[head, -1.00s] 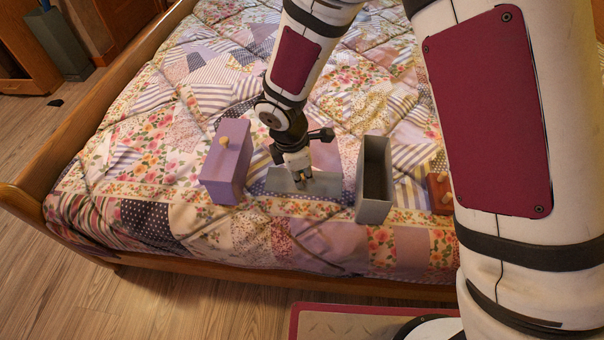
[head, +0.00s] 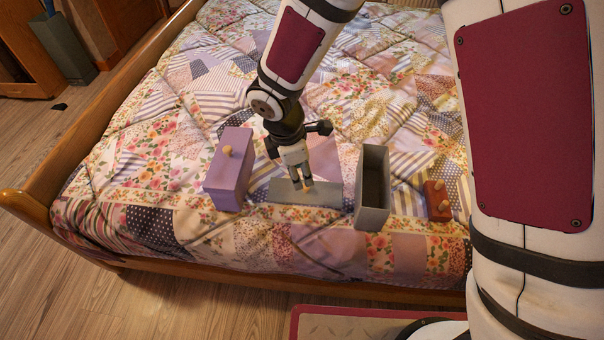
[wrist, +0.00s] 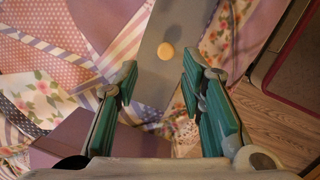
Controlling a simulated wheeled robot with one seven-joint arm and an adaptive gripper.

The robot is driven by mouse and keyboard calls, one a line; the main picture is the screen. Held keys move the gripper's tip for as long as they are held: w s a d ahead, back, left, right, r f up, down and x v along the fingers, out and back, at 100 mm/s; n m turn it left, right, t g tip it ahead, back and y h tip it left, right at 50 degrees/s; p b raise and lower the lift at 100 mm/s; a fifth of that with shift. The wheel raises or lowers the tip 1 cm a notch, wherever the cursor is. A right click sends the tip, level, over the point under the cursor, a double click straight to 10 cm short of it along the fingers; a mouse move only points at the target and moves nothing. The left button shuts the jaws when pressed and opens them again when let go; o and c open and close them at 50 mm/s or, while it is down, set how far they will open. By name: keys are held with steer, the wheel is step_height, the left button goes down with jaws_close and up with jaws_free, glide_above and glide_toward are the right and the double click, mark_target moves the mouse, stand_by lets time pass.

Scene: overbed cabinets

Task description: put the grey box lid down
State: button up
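The grey box lid (head: 327,194) lies on the quilt between the purple box and the open grey box. Its small wooden knob (head: 306,188) faces up. My gripper (head: 300,180) is just above the lid near the knob. In the wrist view the lid (wrist: 157,84) runs between the two green finger pads of my gripper (wrist: 160,72), which are spread apart. The knob (wrist: 165,52) shows beyond the fingertips, with a gap on either side. The grey box (head: 372,217) stands open, without a lid, to the right.
A purple box (head: 230,182) with a wooden knob on its lid stands close on the left. A small red-brown piece (head: 437,203) with wooden knobs is to the right. The patterned quilt (head: 345,110) behind is clear. The wooden bed edge (head: 250,281) is in front.

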step_height(320, 180, up, 6)
steer(key=p, duration=0.2)
steer(key=shift+s+a+r, duration=0.15)
steer(key=shift+s+a, duration=0.25)
steer(key=s+d+r+m+h, duration=0.1)
steer(key=s+d+r+m, duration=0.4)
steer(key=d+r, duration=0.4)
steer(key=s+d+r+m, duration=0.3)
steer(key=d+r+m, duration=0.3)
steer(key=d+r, duration=0.25)
steer(key=s+d+r+m+y, duration=0.1)
steer(key=s+d+m, duration=0.2)
steer(key=s, duration=0.6)
steer(key=s+d+r+m+g+y, duration=0.1)
steer(key=s+d+r+m, duration=0.1)
steer(key=s+m, duration=0.6)
steer(key=shift+s+d+r+y, duration=0.15)
steer(key=shift+s+d+y, duration=0.35)
steer(key=shift+s, duration=0.65)
steer(key=shift+d, duration=0.15)
